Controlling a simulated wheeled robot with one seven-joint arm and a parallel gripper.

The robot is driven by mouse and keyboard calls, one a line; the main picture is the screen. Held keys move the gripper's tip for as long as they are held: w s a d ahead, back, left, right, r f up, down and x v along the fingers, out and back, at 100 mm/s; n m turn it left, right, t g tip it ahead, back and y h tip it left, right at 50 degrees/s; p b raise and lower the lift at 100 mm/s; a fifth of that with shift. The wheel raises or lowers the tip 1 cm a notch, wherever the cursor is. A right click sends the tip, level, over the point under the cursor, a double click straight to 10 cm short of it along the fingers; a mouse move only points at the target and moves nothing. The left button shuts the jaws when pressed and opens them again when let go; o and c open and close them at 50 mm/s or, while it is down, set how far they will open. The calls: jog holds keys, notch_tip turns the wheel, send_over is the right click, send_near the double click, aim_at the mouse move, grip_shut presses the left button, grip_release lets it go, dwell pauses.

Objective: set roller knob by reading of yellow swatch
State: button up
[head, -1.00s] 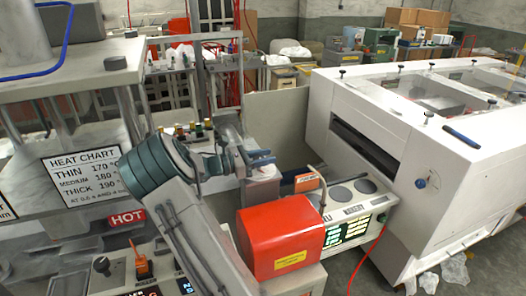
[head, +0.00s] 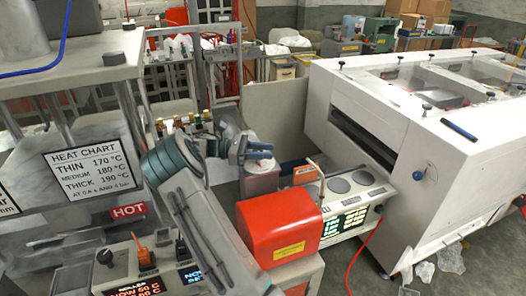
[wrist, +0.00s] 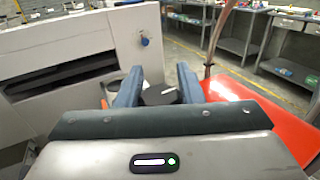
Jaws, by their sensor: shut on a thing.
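My gripper (head: 262,150) is at the centre of the head view, above a grey box-like stand (head: 262,180) with a pale top. In the wrist view my gripper (wrist: 160,88) is shut on a small dark-and-white thing (wrist: 160,96), which I cannot identify. No yellow swatch can be made out. The heat chart (head: 92,172) reads thin 170, medium 180, thick 190 °C.
A red-covered machine (head: 280,228) stands right of my arm. A white unit (head: 352,205) with round discs and a green-lit display (head: 345,226) is beside it. A large white machine (head: 440,150) fills the right. A red "HOT" sign (head: 128,210) is at left.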

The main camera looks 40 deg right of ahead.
jog(key=o, duration=1)
jog(key=shift+c, duration=0.2)
notch_tip(320, 180, up, 4)
jog(key=shift+r+b, duration=0.1)
jog(key=shift+b, duration=0.85)
jog(key=s+d+r+b, duration=0.2)
jog(key=s+d+r, duration=0.4)
jog(key=s, duration=0.4)
jog(key=shift+r+b, duration=0.35)
jog(key=shift+r, duration=0.1)
